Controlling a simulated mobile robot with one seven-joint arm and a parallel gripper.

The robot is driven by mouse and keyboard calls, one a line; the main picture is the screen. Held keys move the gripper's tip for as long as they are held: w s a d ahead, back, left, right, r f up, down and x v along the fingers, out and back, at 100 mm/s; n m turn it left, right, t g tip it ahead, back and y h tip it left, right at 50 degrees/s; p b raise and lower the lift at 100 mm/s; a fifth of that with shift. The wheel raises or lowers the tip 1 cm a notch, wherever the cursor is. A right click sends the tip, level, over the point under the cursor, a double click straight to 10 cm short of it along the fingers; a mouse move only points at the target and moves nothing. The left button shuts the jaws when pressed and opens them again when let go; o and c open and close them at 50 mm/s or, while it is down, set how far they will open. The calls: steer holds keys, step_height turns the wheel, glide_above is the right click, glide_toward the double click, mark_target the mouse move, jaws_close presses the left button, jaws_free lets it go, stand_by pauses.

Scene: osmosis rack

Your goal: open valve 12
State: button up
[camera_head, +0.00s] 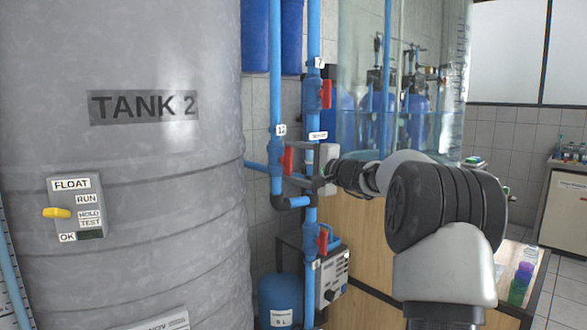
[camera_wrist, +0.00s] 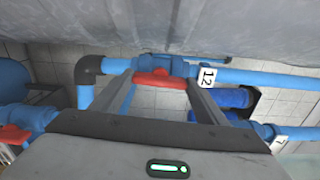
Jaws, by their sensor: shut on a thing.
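Valve 12 has a red handle (camera_head: 287,160) on the blue vertical pipe right of the tank, below a white tag marked 12 (camera_head: 281,130). The handle runs along the pipe. In the wrist view the red handle (camera_wrist: 158,77) lies lengthwise along the pipe, left of the 12 tag (camera_wrist: 206,77). My gripper (camera_head: 302,177) reaches in from the right at the handle's height. In the wrist view my gripper (camera_wrist: 163,83) has a finger at each end of the handle and is shut on it. The exact finger contact is partly hidden.
A large grey tank (camera_head: 120,220) marked TANK 2 stands close on the left. A second pipe carries valve 7's red handle (camera_head: 326,95) above and another red handle (camera_head: 323,242) below. A wooden panel (camera_head: 355,235) stands below my arm.

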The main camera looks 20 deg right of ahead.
steer(key=shift+n, duration=0.5)
steer(key=o, duration=1)
steer(key=shift+o, duration=0.2)
steer(key=v, duration=1.7)
steer(key=shift+s+p, duration=0.25)
steer(key=shift+p, duration=0.15)
steer(key=shift+d, duration=0.1)
